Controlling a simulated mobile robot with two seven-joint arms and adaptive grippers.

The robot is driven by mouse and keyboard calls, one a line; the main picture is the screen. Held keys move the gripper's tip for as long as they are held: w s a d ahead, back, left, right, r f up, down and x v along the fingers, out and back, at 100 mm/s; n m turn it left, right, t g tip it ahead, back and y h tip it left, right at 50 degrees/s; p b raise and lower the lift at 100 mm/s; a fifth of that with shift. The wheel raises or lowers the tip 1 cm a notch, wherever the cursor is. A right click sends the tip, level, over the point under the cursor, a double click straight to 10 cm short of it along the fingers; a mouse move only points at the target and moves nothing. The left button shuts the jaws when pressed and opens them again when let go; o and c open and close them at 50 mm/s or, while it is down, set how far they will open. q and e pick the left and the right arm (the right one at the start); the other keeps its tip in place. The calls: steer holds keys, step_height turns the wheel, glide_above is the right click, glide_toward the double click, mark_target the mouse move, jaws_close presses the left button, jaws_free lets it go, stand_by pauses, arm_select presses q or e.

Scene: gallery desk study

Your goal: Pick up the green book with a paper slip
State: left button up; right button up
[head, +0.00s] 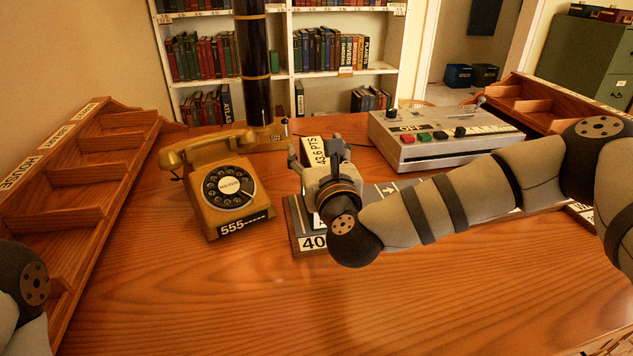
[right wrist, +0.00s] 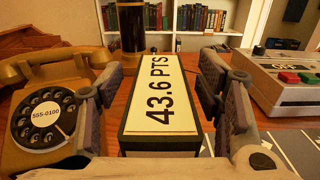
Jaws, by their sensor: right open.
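The book with a paper slip is a dark, greenish upright block; its cream slip reading "43.6 PTS" (right wrist: 158,92) faces up in the right wrist view. In the head view the book (head: 318,150) shows partly behind my right gripper (head: 320,165). My right gripper (right wrist: 160,88) is open, with one finger on each side of the book. Gaps seem to show between the fingers and the book, but contact lower down is hidden. My left gripper is out of view; only part of my left arm shows at the lower left.
A yellow rotary telephone (head: 228,190) stands close on the left. A grey device with coloured buttons (head: 440,140) is at the back right. A grey board (head: 300,235) marked "40" lies under my right wrist. Wooden racks (head: 95,185) line the left side. The front desk is clear.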

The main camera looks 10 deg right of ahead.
jaws_close()
